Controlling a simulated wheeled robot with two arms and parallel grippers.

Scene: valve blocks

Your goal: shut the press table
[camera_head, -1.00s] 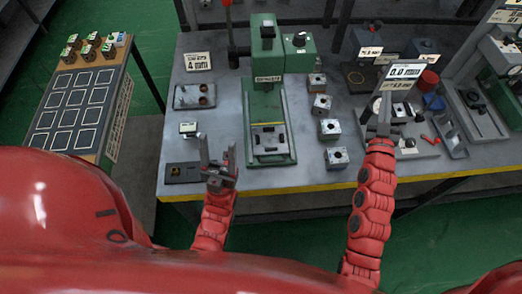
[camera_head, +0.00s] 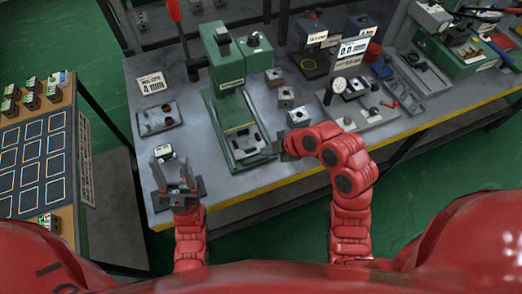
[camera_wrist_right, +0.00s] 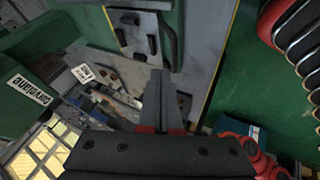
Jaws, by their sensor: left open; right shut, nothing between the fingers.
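The green press (camera_head: 232,70) stands on the grey workbench. Its press table (camera_head: 243,138), a grey plate with dark blocks on it, lies on the front part of the green base, forward of the press head. It also shows at the top of the right wrist view (camera_wrist_right: 135,35). My right gripper (camera_head: 282,147) is shut and empty, close to the right front corner of the press table; I cannot tell whether it touches. Its fingers show in the right wrist view (camera_wrist_right: 167,85). My left gripper (camera_head: 174,168) is open and empty, left of the press near the bench's front edge.
Metal blocks (camera_head: 286,97) stand right of the press. A dial gauge stand (camera_head: 345,105) is further right. A plate with two round recesses (camera_head: 158,118) lies left. A marked rack (camera_head: 35,160) stands at far left. A yellow strip edges the bench.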

